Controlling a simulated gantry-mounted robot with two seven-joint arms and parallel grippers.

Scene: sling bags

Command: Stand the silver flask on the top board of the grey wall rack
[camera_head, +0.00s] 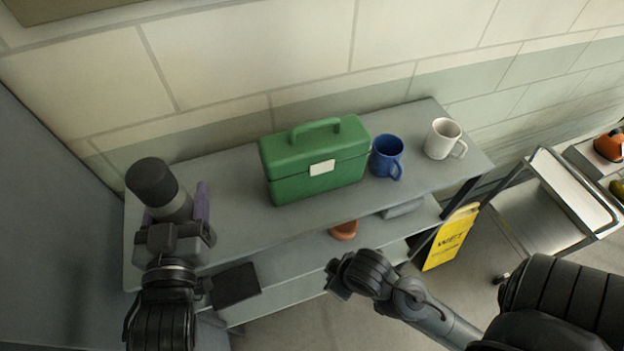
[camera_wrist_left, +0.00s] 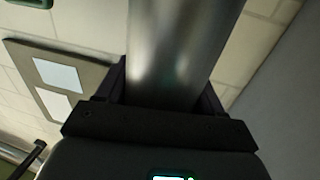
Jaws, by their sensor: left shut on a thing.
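The silver flask (camera_head: 178,206) with a dark cap is at the left end of the grey wall rack's top board (camera_head: 240,222). My left gripper (camera_head: 174,214) is shut around its body. In the left wrist view the shiny flask (camera_wrist_left: 182,50) fills the space between the fingers. The gripper hides its base, so I cannot tell whether it touches the board. It looks roughly upright, its cap end toward the head camera. My right gripper (camera_head: 342,277) is in front of the rack, away from the flask; its finger opening is unclear.
A green toolbox (camera_head: 315,160), a blue mug (camera_head: 386,155) and a white mug (camera_head: 440,138) stand on the top board. Bare board lies between flask and toolbox. A terracotta item (camera_head: 344,230) is lower down. A yellow sign (camera_head: 450,238) and a trolley (camera_head: 545,205) stand right.

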